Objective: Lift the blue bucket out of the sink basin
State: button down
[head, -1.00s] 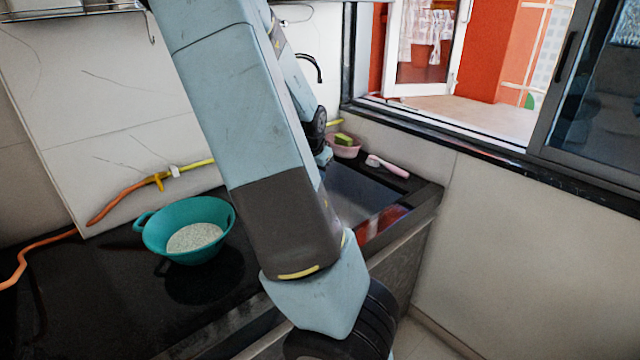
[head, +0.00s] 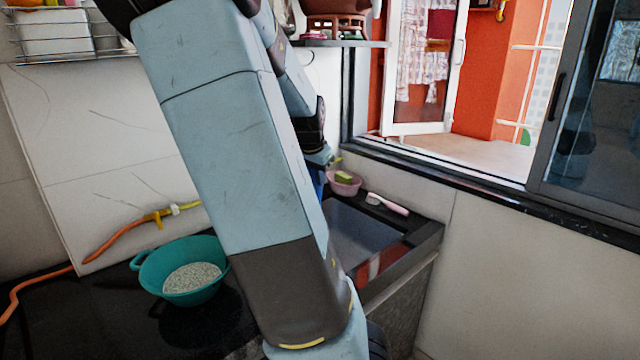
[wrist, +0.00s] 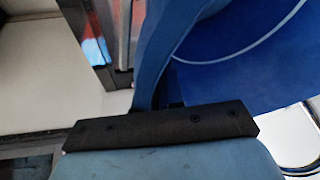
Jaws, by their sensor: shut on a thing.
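The blue bucket (wrist: 245,65) fills the upper right of the wrist view, cut off by the frame. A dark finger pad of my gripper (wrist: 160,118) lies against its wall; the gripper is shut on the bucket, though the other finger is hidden. In the head view a small sliver of blue (head: 322,183) shows just right of my arm, probably the bucket. My arm hides the rest of it and my gripper. The sink basin (head: 362,228) shows right of my arm, its left part hidden. I cannot tell how high the bucket is over the basin.
A pink bowl with a green sponge (head: 343,183) and a pink-handled brush (head: 387,204) stand behind the sink. A teal colander (head: 205,290) sits on the dark counter at left, near an orange hose (head: 115,240). A shelf (head: 340,43) and open window are above.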

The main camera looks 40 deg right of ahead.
notch_tip(320, 180, up, 7)
jog(key=shift+f, duration=0.2)
jog(key=shift+w+d+r, duration=0.1)
jog(key=shift+r, duration=1.55)
jog(key=shift+s+r, duration=0.2)
jog(key=shift+r, duration=1.2)
notch_tip(320, 180, up, 9)
jog(key=shift+r, duration=0.15)
jog(key=shift+w, duration=0.2)
